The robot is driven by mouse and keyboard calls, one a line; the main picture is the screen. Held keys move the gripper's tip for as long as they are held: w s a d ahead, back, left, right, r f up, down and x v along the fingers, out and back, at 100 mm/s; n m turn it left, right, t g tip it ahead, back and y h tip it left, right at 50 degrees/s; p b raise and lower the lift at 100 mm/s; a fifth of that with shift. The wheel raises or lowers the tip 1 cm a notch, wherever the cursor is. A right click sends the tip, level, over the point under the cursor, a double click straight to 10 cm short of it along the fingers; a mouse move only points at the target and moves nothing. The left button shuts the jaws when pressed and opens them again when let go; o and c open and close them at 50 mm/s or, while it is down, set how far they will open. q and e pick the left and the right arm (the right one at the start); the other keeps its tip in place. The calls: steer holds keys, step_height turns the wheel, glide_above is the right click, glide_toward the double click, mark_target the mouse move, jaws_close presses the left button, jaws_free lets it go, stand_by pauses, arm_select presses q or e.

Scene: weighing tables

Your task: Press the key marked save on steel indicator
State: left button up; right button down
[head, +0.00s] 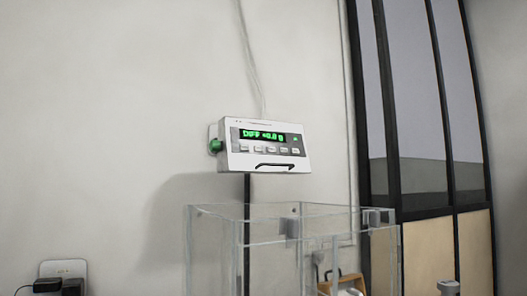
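The steel indicator (240,161) is a pale box on a dark post in the middle of the head view, tilted slightly in the picture. Its lit green display (264,135) seems to read "DIFF +0.0 g". Below the display is a row of several small light keys (271,150). Their labels are too small to read, so I cannot tell which is marked save. A dark curved handle or cable (275,166) shows on the lower front. A green knob (215,146) is on the left side. Neither of my grippers can be made out in this view.
A clear-walled, open-topped box (215,240) stands below and in front of the indicator. A wall socket (63,268) with black plugs is at the lower left. A dark-framed glazed partition (400,100) is at the right. The space before the indicator's face looks clear.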

stand_by(0.8)
arm_select(q)
steer(key=c, duration=0.3)
steer(key=shift+a, duration=0.15)
steer(key=shift+c, duration=0.2)
